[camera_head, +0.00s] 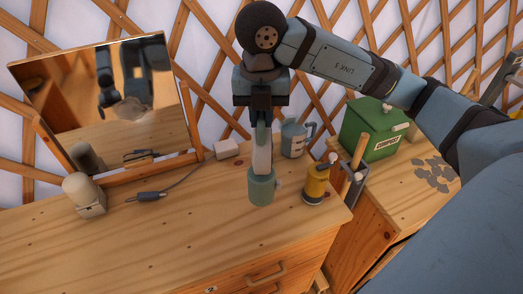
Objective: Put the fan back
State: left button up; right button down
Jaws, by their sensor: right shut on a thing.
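My right gripper (262,150) points down over the wooden dresser top and is shut. At its fingertips is a teal, cup-like cylinder (261,188). A small pale bump shows on its right side. I cannot tell whether this cylinder is the fan or part of it, or whether its bottom touches the wood. Nothing else in view is clearly a fan. My left gripper is not in view.
A tilted mirror (150,95) stands at the back left of the dresser (150,245). A green box (368,128) is at right. The dresser's front left is clear.

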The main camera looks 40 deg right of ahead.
aim_at(261, 149)
notch_tip(261, 149, down, 9)
jog(key=shift+f, duration=0.3)
jog(key=c, duration=1.5)
grip_release()
jog(key=shift+f, duration=0.1)
jog(key=shift+c, duration=0.2)
jog(key=o, duration=0.4)
jog(key=shift+o, duration=0.2)
jog(key=shift+r, duration=0.45)
notch_tip(261, 149, up, 12)
jog(key=shift+f, duration=0.2)
